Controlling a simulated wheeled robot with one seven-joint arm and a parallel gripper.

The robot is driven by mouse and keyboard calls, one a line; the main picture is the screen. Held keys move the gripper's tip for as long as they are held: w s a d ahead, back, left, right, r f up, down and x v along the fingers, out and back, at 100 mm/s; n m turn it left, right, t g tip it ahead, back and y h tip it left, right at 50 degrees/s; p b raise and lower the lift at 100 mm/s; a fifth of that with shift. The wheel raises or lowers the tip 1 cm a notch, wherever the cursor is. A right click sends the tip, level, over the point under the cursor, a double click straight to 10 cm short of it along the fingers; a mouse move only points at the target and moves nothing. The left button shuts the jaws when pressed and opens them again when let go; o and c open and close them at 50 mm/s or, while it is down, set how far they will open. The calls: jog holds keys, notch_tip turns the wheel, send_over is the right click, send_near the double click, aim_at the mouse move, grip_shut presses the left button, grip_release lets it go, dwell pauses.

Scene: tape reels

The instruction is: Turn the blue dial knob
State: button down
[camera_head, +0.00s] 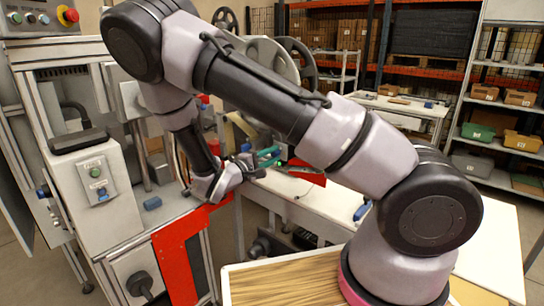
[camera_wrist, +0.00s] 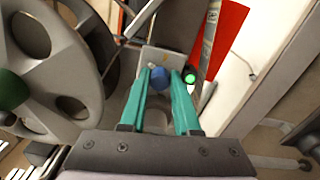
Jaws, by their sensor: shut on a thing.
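In the wrist view, the blue dial knob (camera_wrist: 160,78) sits on a small pale panel (camera_wrist: 148,57), with a lit green button (camera_wrist: 190,77) close to its right. My gripper (camera_wrist: 161,80) has its teal fingers closed on the knob, one on each side. In the head view, my gripper (camera_head: 268,157) is in the middle of the scene beyond my forearm. The knob it holds is too small or hidden to make out there.
Large grey tape reels (camera_wrist: 45,45) stand close on the left in the wrist view. A red panel (camera_wrist: 224,35) is at upper right. In the head view, a separate control box (camera_head: 100,180) at left carries another green button and blue knob. Shelves (camera_head: 510,80) stand behind.

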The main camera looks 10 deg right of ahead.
dwell(0.4)
jog(key=c, duration=0.6)
grip_release()
jog(key=shift+a, duration=0.1)
jog(key=v, duration=1)
jog(key=shift+s+a, duration=0.25)
